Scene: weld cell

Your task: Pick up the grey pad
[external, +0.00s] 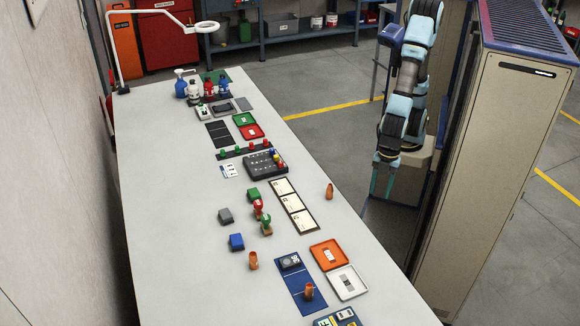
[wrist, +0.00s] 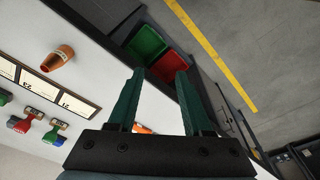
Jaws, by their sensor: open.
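A small grey block (external: 225,216), which looks like the grey pad, lies on the white table left of the stamps. A green block (external: 253,195) lies to its upper right and a blue block (external: 236,242) below it. I do not make out the grey block in the wrist view. My gripper (external: 382,182) hangs pointing down beyond the table's right edge, well apart from the block. In the wrist view my gripper (wrist: 155,72) has its two green fingers spread, with nothing held between them.
Red and green stamps (external: 258,208) stand just right of the grey block. A card strip (external: 293,205) and an orange cup (external: 329,191) lie between it and the right edge. A white lamp (external: 207,27) stands at the far end. The table's left side is clear.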

